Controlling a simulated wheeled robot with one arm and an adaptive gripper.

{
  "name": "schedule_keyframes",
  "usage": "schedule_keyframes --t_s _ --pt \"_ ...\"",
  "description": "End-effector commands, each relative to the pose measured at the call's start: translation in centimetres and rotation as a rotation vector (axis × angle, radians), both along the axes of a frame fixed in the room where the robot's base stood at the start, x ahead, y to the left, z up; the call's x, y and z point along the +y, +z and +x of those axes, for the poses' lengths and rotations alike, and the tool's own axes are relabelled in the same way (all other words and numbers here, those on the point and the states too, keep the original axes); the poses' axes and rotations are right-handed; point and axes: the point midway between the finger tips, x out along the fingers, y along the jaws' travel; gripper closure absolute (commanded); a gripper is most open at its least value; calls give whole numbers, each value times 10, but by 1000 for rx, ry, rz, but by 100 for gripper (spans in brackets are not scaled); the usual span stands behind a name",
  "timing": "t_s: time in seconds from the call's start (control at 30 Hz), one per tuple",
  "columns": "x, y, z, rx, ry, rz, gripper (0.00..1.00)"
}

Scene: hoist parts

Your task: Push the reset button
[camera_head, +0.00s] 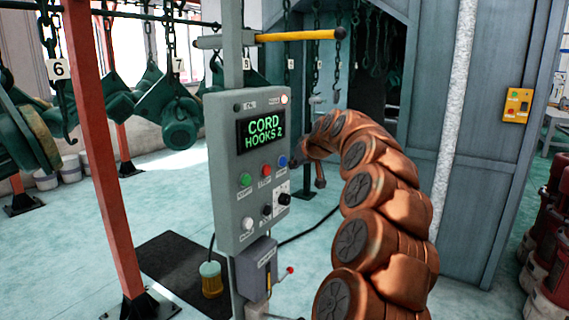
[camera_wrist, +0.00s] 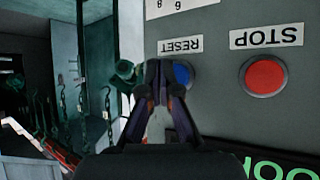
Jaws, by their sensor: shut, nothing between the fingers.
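The blue reset button (camera_head: 282,161) is on the grey control panel (camera_head: 226,220), right of the red stop button (camera_head: 266,170) and green button (camera_head: 246,180). In the upside-down wrist view the reset button (camera_wrist: 183,75) sits below its RESET label, beside the stop button (camera_wrist: 265,75). My gripper (camera_wrist: 158,66) is shut and empty; its fingertips overlap the button's left edge in that view. I cannot tell whether they touch it.
A yellow-handled bar (camera_head: 300,35) juts out above the panel. A red post (camera_head: 97,140) stands left, with green hoist parts (camera_head: 180,125) hanging behind.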

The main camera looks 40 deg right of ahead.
Motion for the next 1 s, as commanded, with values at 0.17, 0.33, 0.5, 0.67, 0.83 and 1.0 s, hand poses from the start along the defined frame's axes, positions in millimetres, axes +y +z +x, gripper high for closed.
schedule_keyframes --t_s 0.17,0.33,0.5,0.67,0.83,1.0 --pt "1 0 2 -1 0 0 100" --pt "2 0 8 -1 1 -1 100" --pt "3 1 9 -1 0 0 100" --pt "3 0 9 -1 0 0 100" --pt "3 0 9 -1 0 0 100" --pt "3 0 11 0 0 0 100"
